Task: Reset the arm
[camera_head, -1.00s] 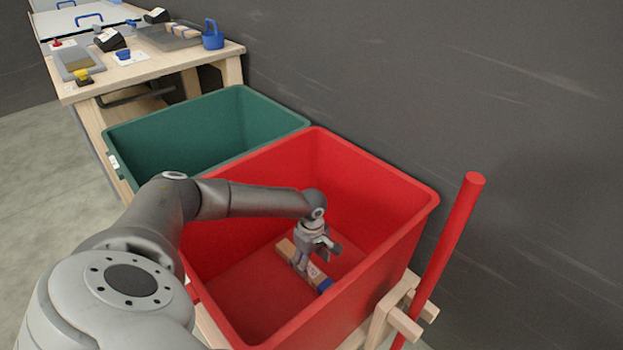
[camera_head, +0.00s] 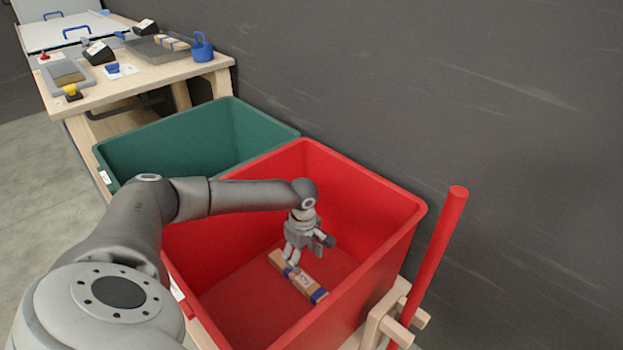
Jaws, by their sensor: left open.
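My left arm reaches in from the left over the red bin (camera_head: 375,200). My left gripper (camera_head: 303,262) is open and points down inside the bin. My right gripper is not in view.
A green bin (camera_head: 190,145) stands behind the red one. A wooden table (camera_head: 140,75) with trays, a blue container (camera_head: 201,47) and small items is at the upper left. A red post (camera_head: 440,255) stands right of the red bin, near the dark wall.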

